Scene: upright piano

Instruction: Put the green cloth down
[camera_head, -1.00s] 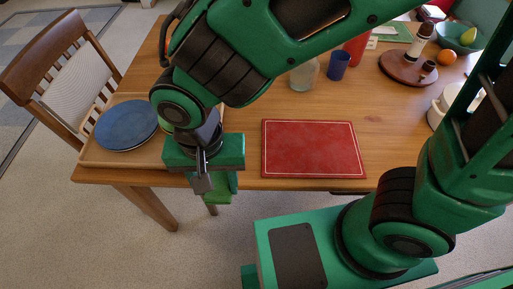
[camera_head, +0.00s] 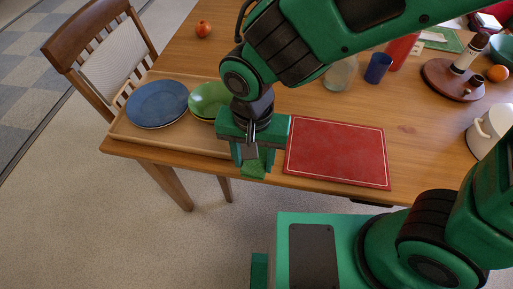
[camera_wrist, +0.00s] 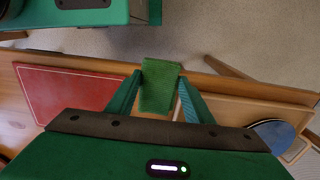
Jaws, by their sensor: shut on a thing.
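The green cloth (camera_wrist: 158,86) is a small folded green piece held between the two fingers of my gripper (camera_wrist: 158,92) in the wrist view. In the head view the cloth (camera_head: 254,169) shows just below my gripper (camera_head: 252,158), near the table's front edge. My gripper is shut on it, between the tray and the red board. I cannot tell from these views whether the cloth touches the table.
A wooden tray (camera_head: 150,139) with a blue plate (camera_head: 157,103) and a green bowl (camera_head: 208,101) is on the left. A red board (camera_head: 337,152) lies right of my gripper. A chair (camera_head: 108,62) stands at the left. A glass jar, blue cup and white pot stand farther right.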

